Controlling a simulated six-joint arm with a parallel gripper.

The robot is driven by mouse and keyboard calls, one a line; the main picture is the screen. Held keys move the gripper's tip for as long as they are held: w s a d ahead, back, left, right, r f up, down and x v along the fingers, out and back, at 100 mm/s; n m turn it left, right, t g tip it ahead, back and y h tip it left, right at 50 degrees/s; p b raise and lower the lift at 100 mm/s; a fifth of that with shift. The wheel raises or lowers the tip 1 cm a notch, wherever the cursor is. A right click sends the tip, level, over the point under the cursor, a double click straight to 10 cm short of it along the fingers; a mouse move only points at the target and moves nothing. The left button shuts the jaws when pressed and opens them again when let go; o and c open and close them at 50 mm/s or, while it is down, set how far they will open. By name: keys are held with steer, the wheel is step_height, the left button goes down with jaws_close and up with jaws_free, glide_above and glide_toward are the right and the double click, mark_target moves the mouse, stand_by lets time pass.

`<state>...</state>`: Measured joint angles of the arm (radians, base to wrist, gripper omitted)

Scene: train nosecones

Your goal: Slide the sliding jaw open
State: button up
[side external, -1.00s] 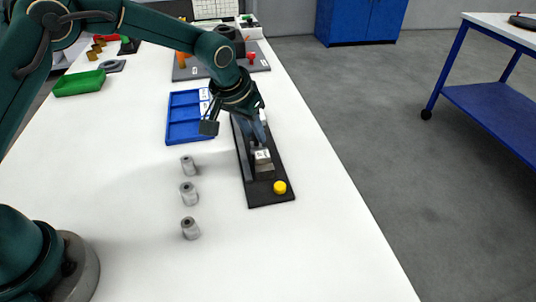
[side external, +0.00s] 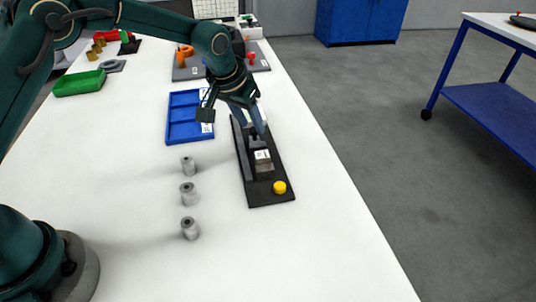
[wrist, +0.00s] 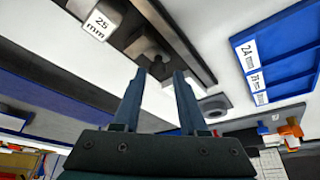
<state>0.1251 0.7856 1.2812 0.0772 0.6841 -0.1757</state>
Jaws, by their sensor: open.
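A dark vise-like fixture (side external: 247,180) lies on the white table, with a grey block labelled 25 mm (side external: 263,161) on it. The block also shows at the top of the wrist view (wrist: 112,14). A dark sliding jaw with an upright post (side external: 255,140) is on the fixture, on the far side of the block; in the wrist view the jaw (wrist: 148,44) shows just beyond my fingertips. My gripper (side external: 257,130) is over the fixture's far end, near the jaw. In the wrist view my gripper (wrist: 158,72) is open with nothing between its fingers. Contact with the jaw cannot be told.
A yellow button (side external: 280,187) is at the fixture's near end. Several grey cylinders, one of them nearest (side external: 190,229), stand left of the fixture. A blue compartment tray (side external: 183,133) lies to the left, and a green tray (side external: 80,84) farther left.

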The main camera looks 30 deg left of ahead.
steer(key=shift+v, duration=2.05)
step_height(320, 180, up, 8)
steer(key=t, duration=0.2)
glide_above(247, 148)
steer(key=s+a, duration=0.2)
steer(key=s+a+r, duration=0.2)
steer(key=s+r, duration=0.4)
steer(key=s, duration=0.2)
steer(key=s+f, duration=0.3)
steer(key=s, duration=0.5)
steer(key=s+f+g, duration=0.1)
steer(key=s+f, duration=0.3)
steer(key=s, duration=0.4)
steer(key=shift+a, duration=0.15)
